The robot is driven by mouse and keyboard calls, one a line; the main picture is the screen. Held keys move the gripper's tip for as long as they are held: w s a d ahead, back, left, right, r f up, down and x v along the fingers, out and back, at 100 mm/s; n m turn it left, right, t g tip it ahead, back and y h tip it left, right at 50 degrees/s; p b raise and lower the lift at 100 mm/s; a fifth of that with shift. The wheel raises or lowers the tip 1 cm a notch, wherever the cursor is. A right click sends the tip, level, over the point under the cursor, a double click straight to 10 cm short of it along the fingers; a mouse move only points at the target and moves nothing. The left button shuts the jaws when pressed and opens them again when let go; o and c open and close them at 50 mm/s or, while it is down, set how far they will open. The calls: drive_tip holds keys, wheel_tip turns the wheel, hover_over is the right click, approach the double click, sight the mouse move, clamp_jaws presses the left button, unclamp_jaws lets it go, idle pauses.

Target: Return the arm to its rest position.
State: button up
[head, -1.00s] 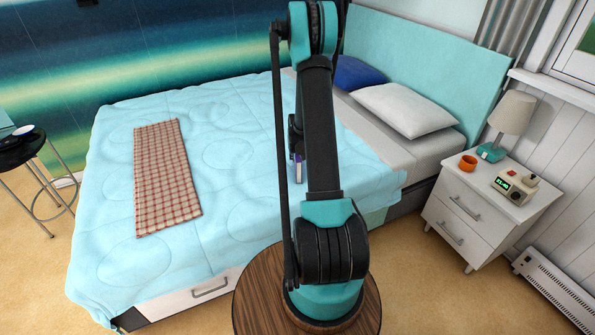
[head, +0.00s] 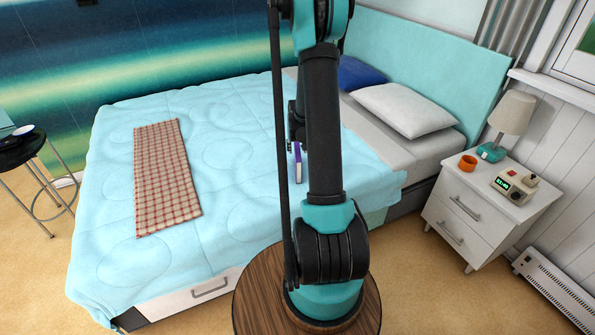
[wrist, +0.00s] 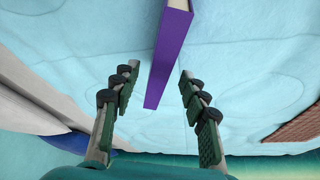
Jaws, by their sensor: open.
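My gripper (wrist: 156,88) is open in the wrist view, its two padded fingers well apart. A purple book (wrist: 170,55) lies on the light blue bed cover beyond and between the fingers in that view; I see no finger touching it. In the head view the purple book (head: 298,163) shows just left of my arm, on the bed. My arm rises in the middle of the head view and hides most of the gripper there.
The bed (head: 225,150) bears a checked cloth (head: 166,178), a white pillow (head: 404,110) and a blue pillow (head: 360,74). At right stands a nightstand (head: 480,215) with a lamp (head: 513,115), an orange cup (head: 467,162) and a clock (head: 506,186). A stool (head: 25,150) stands at left.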

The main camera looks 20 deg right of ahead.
drive_tip(key=shift+v, duration=2.35)
drive_tip(key=shift+s+a+r, duration=0.2)
drive_tip(key=s+a+r+n, duration=0.1)
drive_tip(key=s+a+r, duration=0.25)
drive_tip(key=s, duration=0.25)
drive_tip(key=s+a+r+n, duration=0.1)
drive_tip(key=s+a+r, duration=0.2)
drive_tip(key=s+a, duration=0.55)
drive_tip(key=s, duration=0.5)
drive_tip(key=s+a+n+y, duration=0.1)
drive_tip(key=s+a, duration=0.2)
drive_tip(key=s, duration=0.6)
drive_tip(key=shift+s+a+f, duration=0.15)
drive_tip(key=shift+s+a, duration=0.05)
drive_tip(key=shift+s, duration=0.1)
